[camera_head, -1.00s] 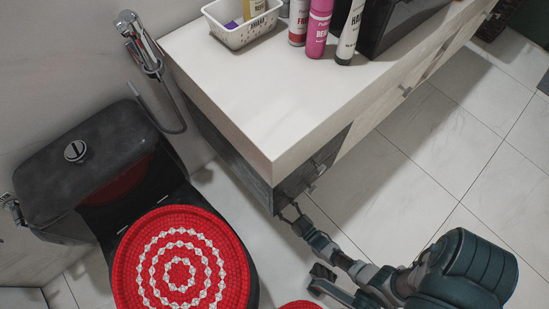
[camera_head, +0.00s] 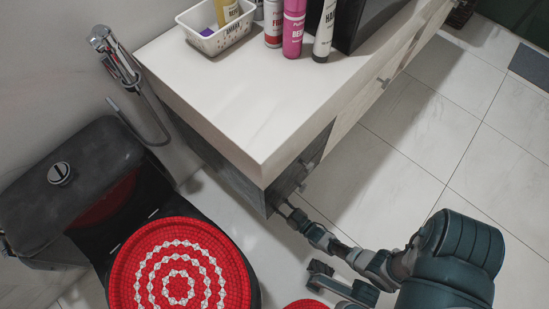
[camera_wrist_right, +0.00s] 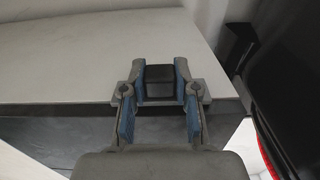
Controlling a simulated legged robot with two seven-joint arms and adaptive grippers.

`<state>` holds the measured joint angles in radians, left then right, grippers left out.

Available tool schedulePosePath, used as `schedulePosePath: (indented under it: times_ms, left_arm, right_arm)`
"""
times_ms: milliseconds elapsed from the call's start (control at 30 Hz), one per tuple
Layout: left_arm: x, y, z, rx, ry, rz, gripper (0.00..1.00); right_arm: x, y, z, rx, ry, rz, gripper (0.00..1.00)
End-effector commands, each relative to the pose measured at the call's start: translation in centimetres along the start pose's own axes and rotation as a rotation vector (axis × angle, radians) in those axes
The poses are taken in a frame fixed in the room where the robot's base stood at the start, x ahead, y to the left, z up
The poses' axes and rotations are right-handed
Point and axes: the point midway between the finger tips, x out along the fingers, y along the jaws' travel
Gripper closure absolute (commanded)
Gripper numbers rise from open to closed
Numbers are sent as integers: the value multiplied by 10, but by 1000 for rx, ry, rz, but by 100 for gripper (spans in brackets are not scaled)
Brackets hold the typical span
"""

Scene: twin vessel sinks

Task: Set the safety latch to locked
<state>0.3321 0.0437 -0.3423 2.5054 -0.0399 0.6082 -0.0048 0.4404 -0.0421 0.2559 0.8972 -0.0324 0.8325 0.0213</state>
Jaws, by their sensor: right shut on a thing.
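My right gripper (camera_wrist_right: 160,95) is shut on a small dark block (camera_wrist_right: 159,78) at the cabinet edge in the right wrist view. The block may be the safety latch; no lock marking is readable on it. In the head view my right gripper (camera_head: 283,208) is at the lower front corner of the cabinet (camera_head: 325,140), beside its dark end section. It is small there, and what it holds cannot be made out. My left gripper does not clearly show in any view.
The pale countertop (camera_head: 235,95) carries a white basket (camera_head: 214,38) and several bottles, including a pink one (camera_head: 293,28). A black toilet with a red patterned lid cover (camera_head: 180,270) stands at the left. Tiled floor (camera_head: 400,150) is open at the right.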

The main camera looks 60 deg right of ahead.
Motion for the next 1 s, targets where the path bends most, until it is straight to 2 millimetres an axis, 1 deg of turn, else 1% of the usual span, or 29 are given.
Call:
schedulePosePath:
  times_ms: [33,133,400,433,467,500,533,800,833,933,1000]
  left_arm:
    - [0,0,0,0,-1,0,100]
    - [0,0,0,0,-1,0,100]
    - [0,0,0,0,-2,0,100]
    - [0,0,0,0,-2,0,100]
    - [0,0,0,0,-2,0,100]
    - [0,0,0,0,-2,0,100]
    - [0,0,1,0,-2,0,100]
    - [-1,0,2,-1,-6,0,100]
    - [0,1,-1,-1,-3,1,100]
    - [0,1,-2,0,0,1,100]
    - [0,1,-2,0,0,1,100]
  right_arm:
    - [0,11,1,-6,-3,0,100]
    - [0,24,0,-4,-3,1,100]
    - [0,27,0,-2,-3,5,100]
    - [0,27,0,-3,-3,5,63]
    - [0,27,0,-3,-3,5,55]
    - [0,27,0,-2,-3,5,45]
    - [0,27,0,-2,-3,4,44]
    - [-1,25,0,-2,-2,2,44]
    - [-2,25,0,-2,-2,2,44]
    - [-13,25,1,-2,-4,2,44]
    - [-25,25,1,-1,-5,2,44]
